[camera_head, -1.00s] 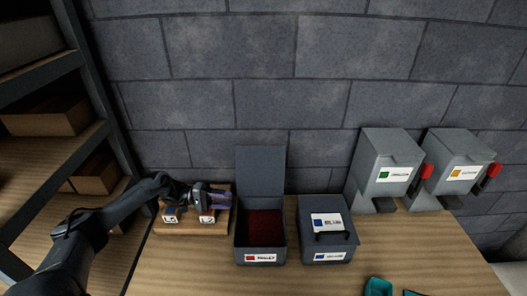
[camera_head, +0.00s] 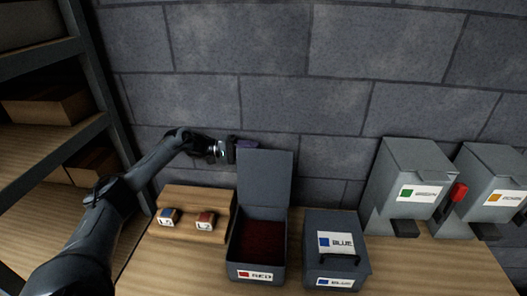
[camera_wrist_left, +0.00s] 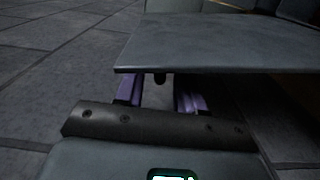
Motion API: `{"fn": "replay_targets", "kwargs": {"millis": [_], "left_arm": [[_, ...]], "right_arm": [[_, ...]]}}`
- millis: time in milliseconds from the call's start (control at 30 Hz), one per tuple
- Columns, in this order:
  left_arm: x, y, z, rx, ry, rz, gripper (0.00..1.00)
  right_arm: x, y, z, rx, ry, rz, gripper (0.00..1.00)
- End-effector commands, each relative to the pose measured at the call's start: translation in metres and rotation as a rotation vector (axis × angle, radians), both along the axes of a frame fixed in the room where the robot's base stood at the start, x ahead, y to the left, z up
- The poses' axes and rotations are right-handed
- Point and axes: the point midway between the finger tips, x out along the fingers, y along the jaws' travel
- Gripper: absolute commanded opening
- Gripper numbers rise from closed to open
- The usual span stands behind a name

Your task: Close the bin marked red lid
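The grey bin marked RED (camera_head: 257,276) stands on the bench with its lid (camera_head: 265,178) raised upright at the back. Its red inside shows. My left gripper (camera_head: 240,145) is at the upper left corner of the lid, with its fingers partly behind the lid. In the left wrist view the purple fingers (camera_wrist_left: 160,98) are spread apart with nothing seen between them. The grey lid panel (camera_wrist_left: 220,43) crosses in front of their tips; I cannot tell if they touch it. My right gripper is not in view.
A closed bin marked BLUE (camera_head: 335,243) stands right of the red bin. A wooden block with two small labelled switches (camera_head: 190,212) is on the left. Two grey dispensers (camera_head: 415,190) stand at the right. A shelf (camera_head: 45,120) is far left, a block wall (camera_head: 340,95) behind.

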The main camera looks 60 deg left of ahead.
Motion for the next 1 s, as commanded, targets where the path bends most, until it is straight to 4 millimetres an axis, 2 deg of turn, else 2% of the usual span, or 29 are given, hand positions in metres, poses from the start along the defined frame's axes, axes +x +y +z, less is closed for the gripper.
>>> {"fn": "replay_targets", "kwargs": {"millis": [100, 300, 700, 767, 967, 1000], "left_arm": [[0.014, -0.012, 0.001, -0.001, -0.003, -0.002, 0.38], [0.029, -0.023, 0.000, 0.001, -0.001, 0.000, 0.38], [0.034, -0.026, 0.000, 0.001, 0.001, 0.000, 0.38], [0.034, -0.026, 0.000, 0.001, 0.001, 0.000, 0.32], [0.034, -0.026, -0.001, 0.001, 0.001, 0.000, 0.01], [0.034, -0.026, -0.001, 0.001, 0.001, 0.000, 0.00]], "right_arm": [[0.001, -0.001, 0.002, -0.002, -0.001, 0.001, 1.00], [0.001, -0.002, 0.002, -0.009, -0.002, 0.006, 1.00], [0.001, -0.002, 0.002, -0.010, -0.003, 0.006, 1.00], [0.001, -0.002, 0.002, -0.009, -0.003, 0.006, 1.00], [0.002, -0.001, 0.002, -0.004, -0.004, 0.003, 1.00], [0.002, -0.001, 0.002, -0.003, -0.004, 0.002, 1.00]]}}
